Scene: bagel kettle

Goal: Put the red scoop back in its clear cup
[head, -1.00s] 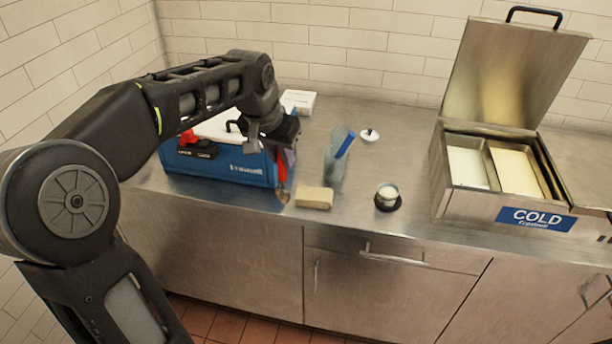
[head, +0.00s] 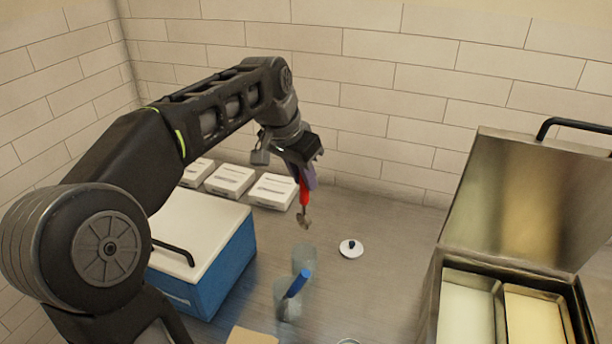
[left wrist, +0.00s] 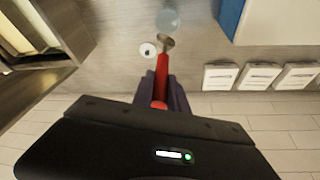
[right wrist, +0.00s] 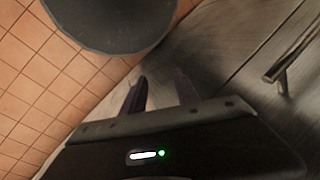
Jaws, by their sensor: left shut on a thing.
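My left gripper (head: 308,176) is shut on the red scoop (head: 304,192) and holds it above the counter, metal end hanging down. In the left wrist view the red scoop (left wrist: 161,78) sits between the fingers, its metal end near a clear cup (left wrist: 168,18). In the head view an empty-looking clear cup (head: 304,257) stands below the scoop and nearer to me. A second clear cup (head: 285,306) in front of it holds a blue-handled scoop (head: 298,284). My right gripper (right wrist: 161,88) is open and empty, low by the cabinet front and tiled floor.
A white lid with a black knob (head: 350,249) lies right of the cups. A blue cooler (head: 233,262) stands left, with white boxes (head: 230,181) behind it. An open steel cold box (head: 432,300) stands right. A tan block (head: 250,337) is at the bottom edge.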

